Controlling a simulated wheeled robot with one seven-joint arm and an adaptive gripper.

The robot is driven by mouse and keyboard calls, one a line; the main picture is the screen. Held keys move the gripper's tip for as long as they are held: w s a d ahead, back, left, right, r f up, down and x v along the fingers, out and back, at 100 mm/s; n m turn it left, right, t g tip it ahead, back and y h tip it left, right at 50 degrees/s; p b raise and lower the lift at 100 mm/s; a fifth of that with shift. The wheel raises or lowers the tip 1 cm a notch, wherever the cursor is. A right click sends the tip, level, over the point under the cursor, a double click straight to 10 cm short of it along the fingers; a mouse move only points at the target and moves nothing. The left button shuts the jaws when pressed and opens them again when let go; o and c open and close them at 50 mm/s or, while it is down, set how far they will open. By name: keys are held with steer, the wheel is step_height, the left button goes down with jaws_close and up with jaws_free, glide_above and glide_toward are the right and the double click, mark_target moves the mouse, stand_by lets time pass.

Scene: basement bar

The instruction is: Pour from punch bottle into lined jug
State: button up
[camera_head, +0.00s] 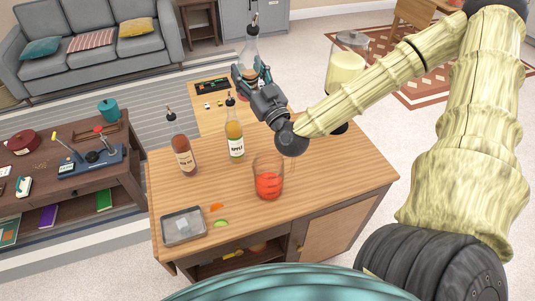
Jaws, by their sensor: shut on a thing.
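My gripper (253,78) is shut on a clear bottle (251,50) with a dark pour spout. The bottle is upright or nearly so, and its lower part is hidden by the gripper; its label cannot be read. A clear glass jug (268,178) with red contents in its lower part stands on the wooden counter (325,192), in front of my gripper and lower in the picture. I cannot make out a line on it. A second clear vessel (346,62) with pale yellow contents stands farther back, partly behind my arm.
A reddish-brown bottle (184,155) and a yellow bottle labelled apple (234,135) stand left of the jug, both with spouts. A grey tray (184,226) and orange and green slices (220,222) lie at the front left. The counter right of the jug is clear.

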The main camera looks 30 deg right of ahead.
mark_target(251, 85)
steer(key=shift+s+f+g+p, duration=0.8)
steer(key=shift+s+f+g, duration=1)
steer(key=shift+f, duration=2.55)
steer(key=shift+m, duration=0.4)
steer(key=shift+w+a+r+p, duration=0.1)
steer(key=shift+a+r+p, duration=0.1)
steer(key=shift+r+p, duration=1.1)
steer(key=shift+w+a+r+p, duration=0.15)
steer(key=shift+r+p, duration=0.85)
steer(key=shift+r, duration=0.6)
steer(key=shift+s, duration=0.1)
